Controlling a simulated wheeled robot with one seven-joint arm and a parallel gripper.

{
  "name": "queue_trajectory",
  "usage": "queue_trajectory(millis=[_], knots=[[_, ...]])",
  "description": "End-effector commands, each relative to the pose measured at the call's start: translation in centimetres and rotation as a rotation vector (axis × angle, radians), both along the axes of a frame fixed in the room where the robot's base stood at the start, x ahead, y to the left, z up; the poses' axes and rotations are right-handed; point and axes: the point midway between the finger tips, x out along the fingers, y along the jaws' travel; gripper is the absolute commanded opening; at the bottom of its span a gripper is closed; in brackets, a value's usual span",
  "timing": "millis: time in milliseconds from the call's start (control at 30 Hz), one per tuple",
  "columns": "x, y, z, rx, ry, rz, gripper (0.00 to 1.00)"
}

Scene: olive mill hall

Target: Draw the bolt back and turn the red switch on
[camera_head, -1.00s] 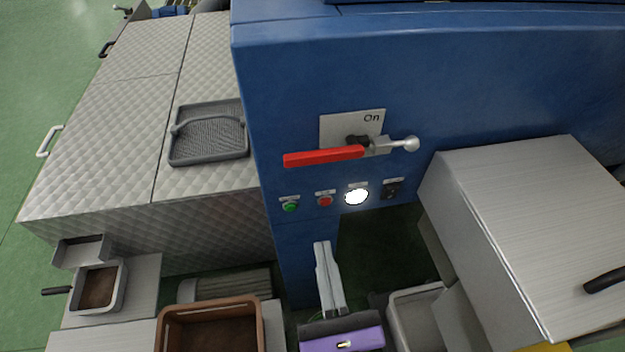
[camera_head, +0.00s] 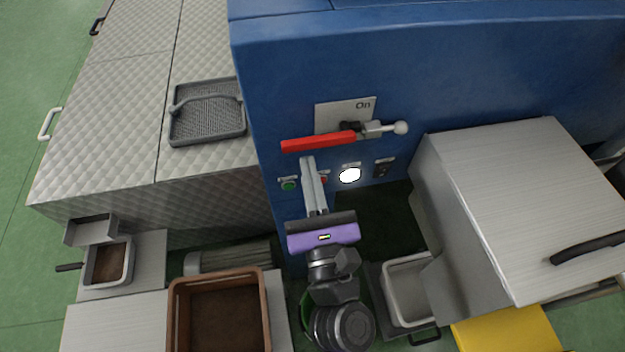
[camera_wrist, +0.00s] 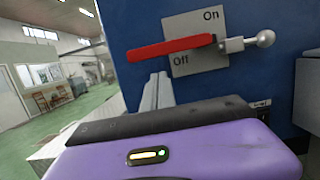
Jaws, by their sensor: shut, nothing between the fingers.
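The red switch (camera_head: 318,141) is a long handle on a grey plate (camera_head: 343,113) on the blue cabinet. It lies nearly level, pointing left; in the wrist view the red switch (camera_wrist: 170,48) lies just above the word "Off", with "On" at the plate's top right. The bolt (camera_head: 385,129), a metal pin with a round knob, sits at the handle's pivot end; it also shows in the wrist view (camera_wrist: 248,41). Its inner tip is hidden. My gripper (camera_head: 308,160) is shut and empty, just below the red handle; I cannot tell whether it touches.
Green button (camera_head: 289,185), white lamp (camera_head: 349,175) and a black selector (camera_head: 383,170) sit below the switch. A steel box (camera_head: 530,200) juts out at right. A brown crate (camera_head: 219,275) and a quilted metal bench (camera_head: 110,150) are at left.

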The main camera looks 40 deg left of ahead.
Motion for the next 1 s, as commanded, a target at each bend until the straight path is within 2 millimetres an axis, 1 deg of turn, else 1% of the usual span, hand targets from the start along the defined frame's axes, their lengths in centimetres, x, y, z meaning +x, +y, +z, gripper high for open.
queue_trajectory(millis=[33,200,733,1000], knots=[[0.0,0.0,0.9,0.0,0.0,0.0,0.0],[0.0,0.0,1.7,-0.001,0.001,0.0,0.0],[0.0,-0.1,1.8,0.002,0.004,-0.001,0.0],[-0.1,0.0,2.2,0.035,0.041,-0.001,0.0]])
